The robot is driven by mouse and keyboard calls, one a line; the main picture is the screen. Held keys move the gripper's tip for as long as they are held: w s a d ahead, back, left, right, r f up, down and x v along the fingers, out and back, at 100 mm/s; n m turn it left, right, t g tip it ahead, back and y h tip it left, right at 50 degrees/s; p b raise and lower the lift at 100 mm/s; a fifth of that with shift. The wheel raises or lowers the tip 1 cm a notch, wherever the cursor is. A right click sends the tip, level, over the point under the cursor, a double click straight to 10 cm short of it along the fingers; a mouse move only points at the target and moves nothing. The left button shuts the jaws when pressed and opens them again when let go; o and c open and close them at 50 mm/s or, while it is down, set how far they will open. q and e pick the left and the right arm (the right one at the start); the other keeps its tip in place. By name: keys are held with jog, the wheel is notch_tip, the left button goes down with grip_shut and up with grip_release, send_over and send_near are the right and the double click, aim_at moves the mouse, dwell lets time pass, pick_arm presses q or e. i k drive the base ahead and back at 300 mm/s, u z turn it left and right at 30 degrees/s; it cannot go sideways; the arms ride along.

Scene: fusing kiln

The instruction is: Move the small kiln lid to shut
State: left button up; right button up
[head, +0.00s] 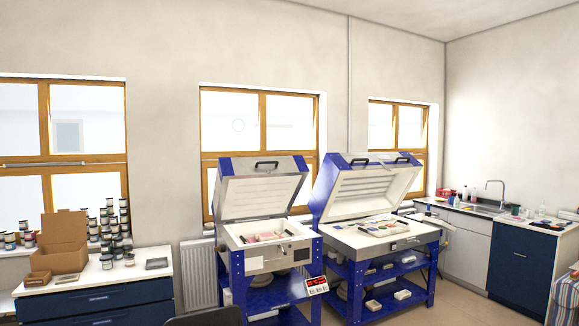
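The small kiln (262,259) stands left of a larger kiln, on a blue stand. Its lid (262,192) is raised, tilted up and back, with its pale inner face towards me. A dark handle (266,164) sits at the lid's upper edge. Pink and pale pieces (265,237) lie in the kiln's open chamber. Neither of my grippers is in view.
The larger kiln (375,239) stands close on the right, its lid (367,188) also raised. A dark blue cabinet (97,300) with jars and a cardboard box (64,240) is at left.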

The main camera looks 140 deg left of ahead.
aim_at(250, 187)
jog(key=u, duration=4.2)
jog(key=i, duration=1.8)
jog(key=z, duration=0.25)
jog(key=i, duration=2.3)
jog(key=u, duration=0.85)
